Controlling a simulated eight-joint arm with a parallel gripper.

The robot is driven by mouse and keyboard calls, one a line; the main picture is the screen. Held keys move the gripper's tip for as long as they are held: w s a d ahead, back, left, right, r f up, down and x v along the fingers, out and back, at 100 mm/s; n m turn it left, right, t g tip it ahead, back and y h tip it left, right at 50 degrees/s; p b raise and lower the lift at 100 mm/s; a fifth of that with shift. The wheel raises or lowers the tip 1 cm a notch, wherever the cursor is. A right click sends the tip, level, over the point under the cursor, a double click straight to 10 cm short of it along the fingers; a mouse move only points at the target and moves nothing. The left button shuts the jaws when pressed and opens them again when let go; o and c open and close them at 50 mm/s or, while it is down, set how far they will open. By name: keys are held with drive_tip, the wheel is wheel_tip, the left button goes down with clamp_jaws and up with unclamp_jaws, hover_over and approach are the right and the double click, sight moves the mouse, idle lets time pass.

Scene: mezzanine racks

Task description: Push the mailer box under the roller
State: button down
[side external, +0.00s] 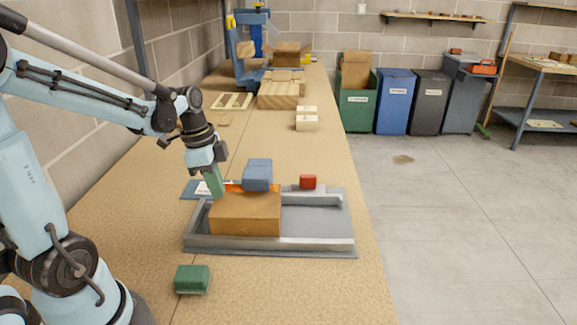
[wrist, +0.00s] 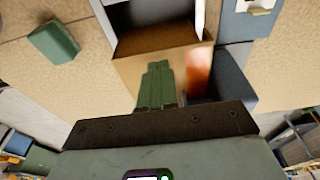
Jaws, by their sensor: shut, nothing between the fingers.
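The mailer box (side external: 245,213) is a brown box at the left part of a grey tray-like channel (side external: 345,243). Its tan top also shows in the wrist view (wrist: 128,68). An orange bar (side external: 234,187), probably the roller, runs behind the box beside a blue block (side external: 257,172). In the wrist view, an orange surface (wrist: 199,70) lies right of the fingers. My gripper (side external: 215,185) has green fingers, shut and empty, at the box's back left. In the wrist view the fingertips (wrist: 157,66) overlap the box top; I cannot tell whether they touch it.
A green block (side external: 192,279) sits on the bench in front of the channel. A red block (side external: 308,182) is at the channel's back right. A blue pad (side external: 192,190) lies behind left. Small boxes (side external: 306,122) stand farther back. The bench's right edge is close to the channel.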

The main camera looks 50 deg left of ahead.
sight(266, 200)
drive_tip(key=w+d, duration=0.7)
drive_tip(key=shift+w+d+f, duration=0.15)
drive_tip(key=shift+w+d, duration=0.05)
drive_tip(key=shift+w, duration=0.05)
drive_tip(key=shift+a+f, duration=0.1)
drive_tip(key=shift+f, duration=0.6)
